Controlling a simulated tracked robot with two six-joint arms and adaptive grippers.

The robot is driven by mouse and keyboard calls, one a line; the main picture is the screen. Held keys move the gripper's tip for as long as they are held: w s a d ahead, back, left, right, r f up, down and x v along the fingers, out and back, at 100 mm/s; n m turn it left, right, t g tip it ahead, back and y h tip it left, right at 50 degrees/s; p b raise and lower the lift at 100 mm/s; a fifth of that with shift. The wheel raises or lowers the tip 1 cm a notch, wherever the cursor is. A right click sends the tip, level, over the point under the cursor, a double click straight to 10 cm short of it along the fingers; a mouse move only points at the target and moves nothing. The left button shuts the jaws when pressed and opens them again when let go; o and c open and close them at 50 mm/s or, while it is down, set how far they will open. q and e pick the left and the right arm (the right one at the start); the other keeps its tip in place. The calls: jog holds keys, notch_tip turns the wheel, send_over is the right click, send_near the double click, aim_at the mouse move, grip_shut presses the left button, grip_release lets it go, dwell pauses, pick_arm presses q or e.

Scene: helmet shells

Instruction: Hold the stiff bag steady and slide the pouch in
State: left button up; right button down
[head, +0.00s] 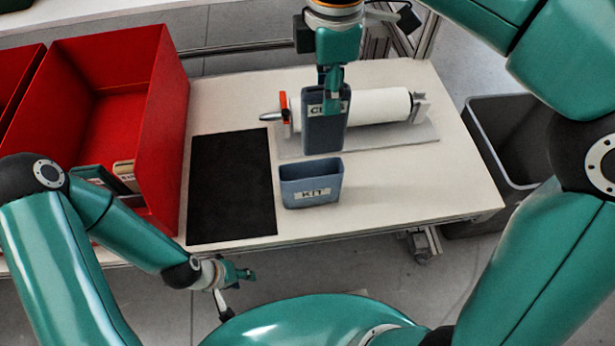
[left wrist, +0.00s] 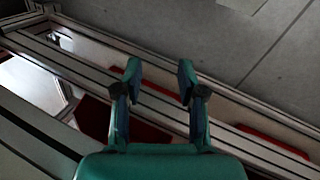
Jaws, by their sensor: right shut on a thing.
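The stiff bag (head: 311,193), blue-grey with a white KIT label, stands upright and open at the top on the table, right of the black mat. The pouch (head: 326,136) is darker blue-grey, with a pale label partly covered by the fingers. My right gripper (head: 331,100) points down and is shut on the pouch's upper part. The pouch hangs upright, its lower edge just above the bag's far rim in the head view; its height is hard to tell. My left gripper (head: 240,275) is open and empty in front of the table's near edge, away from the bag; its parted fingers show in the left wrist view (left wrist: 160,80).
A black mat (head: 232,190) lies left of the bag. A white roll (head: 375,106) on a stand with an orange part lies behind it. A red bin (head: 165,130) holding a few flat items stands left. A grey bin (head: 480,150) stands beyond the table's right edge.

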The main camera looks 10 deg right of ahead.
pick_arm(q)
jog(key=shift+o, duration=0.5)
jog(key=o, duration=0.5)
jog(key=shift+r, duration=0.1)
jog(key=shift+o, duration=0.4)
jog(key=shift+s+a+r+n+g, duration=0.1)
jog(key=shift+s+n+g, duration=0.2)
jog(key=shift+n, duration=0.1)
jog(key=d+r+n+g+h, duration=0.2)
jog(key=d+r+n+h, duration=0.3)
jog(key=r, duration=0.4)
jog(key=d+r+n+g+h, duration=0.3)
jog(key=d+r, duration=0.3)
jog(key=r, duration=0.4)
jog(key=w+d+r+n+t+h, duration=0.2)
jog(key=w+d+r+n+h, duration=0.15)
jog(key=w+r, duration=0.45)
jog(key=n+t+y, duration=0.2)
jog(key=n+t, duration=0.1)
send_near(311, 171)
notch_tip(311, 171, up, 2)
jog(key=s+d, duration=0.2)
jog(key=shift+w+d+n, duration=0.15)
jog(key=shift+d+n, duration=0.15)
jog(key=shift+n, duration=0.05)
jog(key=shift+x, duration=3.45)
jog(key=c, duration=1.3)
